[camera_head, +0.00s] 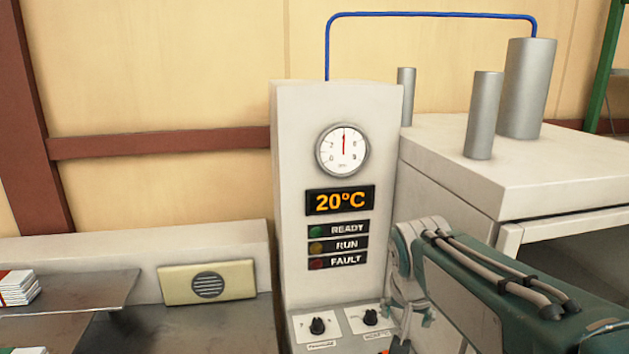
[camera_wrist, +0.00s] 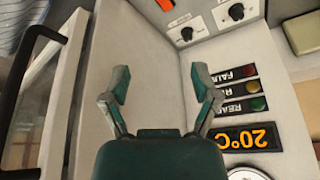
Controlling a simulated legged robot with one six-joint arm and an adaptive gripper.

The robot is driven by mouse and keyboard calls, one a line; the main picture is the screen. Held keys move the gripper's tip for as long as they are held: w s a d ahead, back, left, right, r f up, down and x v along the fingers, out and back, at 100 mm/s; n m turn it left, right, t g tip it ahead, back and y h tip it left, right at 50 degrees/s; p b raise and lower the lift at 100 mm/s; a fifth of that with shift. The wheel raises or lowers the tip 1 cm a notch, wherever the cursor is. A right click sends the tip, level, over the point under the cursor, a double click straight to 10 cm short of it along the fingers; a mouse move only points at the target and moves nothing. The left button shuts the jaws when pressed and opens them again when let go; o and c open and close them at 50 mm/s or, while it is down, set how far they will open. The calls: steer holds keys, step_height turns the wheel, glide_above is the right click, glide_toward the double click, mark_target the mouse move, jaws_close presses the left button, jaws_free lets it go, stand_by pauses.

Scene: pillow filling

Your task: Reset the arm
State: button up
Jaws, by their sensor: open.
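My gripper (camera_wrist: 161,84) shows in the wrist view with its two fingers spread apart and nothing between them. The wrist view is upside down, and a white machine panel fills most of it behind the fingers. In the head view my green arm comes in from the lower right, and its end is in front of the lower right part of the control column (camera_head: 290,180). The fingertips are hard to make out there. The column carries a round gauge (camera_head: 342,150), a display reading 20°C (camera_head: 340,201), and READY, RUN and FAULT lamps.
Two dark knobs (camera_head: 317,325) sit at the column's base close to my gripper. A white machine body (camera_head: 500,170) with grey cylinders stands at the right. A grey shelf (camera_head: 90,290) with a stack of booklets (camera_head: 18,288) and a beige speaker box (camera_head: 207,282) are at the left.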

steer(key=s+f+n, duration=0.1)
steer(key=s+n, duration=0.1)
steer(key=s, duration=0.6)
steer(key=s+f+n+t+y, duration=0.1)
steer(key=s+f+n, duration=0.1)
steer(key=s, duration=0.7)
steer(key=shift+f, duration=0.25)
